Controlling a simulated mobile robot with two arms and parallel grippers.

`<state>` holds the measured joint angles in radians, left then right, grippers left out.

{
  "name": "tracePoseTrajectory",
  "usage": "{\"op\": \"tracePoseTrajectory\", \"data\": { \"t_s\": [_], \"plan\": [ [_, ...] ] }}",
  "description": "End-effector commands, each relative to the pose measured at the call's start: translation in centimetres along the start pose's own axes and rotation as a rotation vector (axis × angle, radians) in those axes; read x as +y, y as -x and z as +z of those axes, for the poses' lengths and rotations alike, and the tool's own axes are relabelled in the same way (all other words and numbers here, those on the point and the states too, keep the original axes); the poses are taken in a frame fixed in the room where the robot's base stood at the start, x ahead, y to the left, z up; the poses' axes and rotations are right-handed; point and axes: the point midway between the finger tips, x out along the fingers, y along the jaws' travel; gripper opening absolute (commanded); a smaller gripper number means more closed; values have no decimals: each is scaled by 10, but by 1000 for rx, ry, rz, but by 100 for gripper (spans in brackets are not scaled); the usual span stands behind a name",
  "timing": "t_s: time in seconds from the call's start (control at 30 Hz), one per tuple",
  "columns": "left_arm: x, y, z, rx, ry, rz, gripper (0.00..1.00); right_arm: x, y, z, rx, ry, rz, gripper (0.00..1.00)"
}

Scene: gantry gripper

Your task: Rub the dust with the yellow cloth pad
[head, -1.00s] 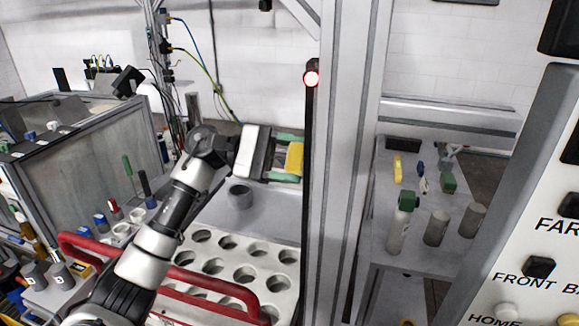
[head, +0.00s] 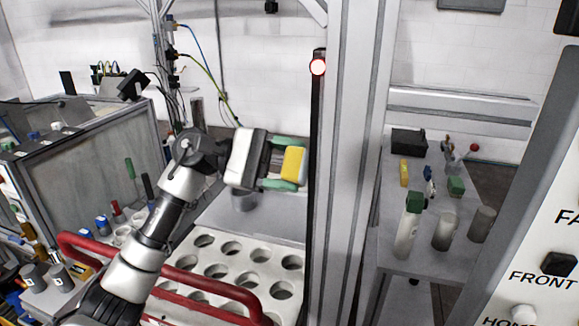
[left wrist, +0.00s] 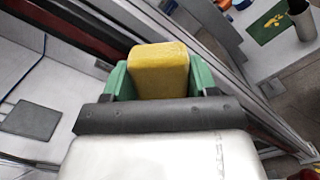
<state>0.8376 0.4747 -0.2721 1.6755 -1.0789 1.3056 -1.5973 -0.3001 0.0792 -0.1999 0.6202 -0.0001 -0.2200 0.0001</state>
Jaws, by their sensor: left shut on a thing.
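The yellow cloth pad (head: 292,163) is held between the green fingers of my left gripper (head: 284,168), which is shut on it. The pad also shows in the left wrist view (left wrist: 160,70), with a green finger on each side. In the head view the gripper is raised above the grey tray area, just left of the dark upright with a red light. I cannot make out the dust in either view. My right gripper is not in view.
A thick aluminium post (head: 352,150) stands just right of the pad. A white block with several round holes (head: 205,262) and a red rail (head: 190,283) lie below the arm. A side table (head: 398,262) on the right bears a green-capped bottle (head: 408,228) and cylinders.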

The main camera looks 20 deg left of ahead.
Motion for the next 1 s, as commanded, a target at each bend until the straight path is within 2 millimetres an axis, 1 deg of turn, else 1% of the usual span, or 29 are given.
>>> {"op": "tracePoseTrajectory", "data": {
  "t_s": [0.03, 0.1, 0.5, 0.63, 1.0],
  "plan": [
    [-2, 5, -3, 3, -1, 2, 35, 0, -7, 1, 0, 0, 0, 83],
    [-2, 12, -3, 3, -2, 3, 35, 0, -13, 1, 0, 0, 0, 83],
    [-2, 51, -2, 3, -1, 3, 35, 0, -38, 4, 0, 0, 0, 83],
    [-1, 57, -1, 2, -2, 1, 35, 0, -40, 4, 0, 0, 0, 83],
    [0, 59, -1, 2, -1, 2, 35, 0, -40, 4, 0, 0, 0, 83]
  ]
}}
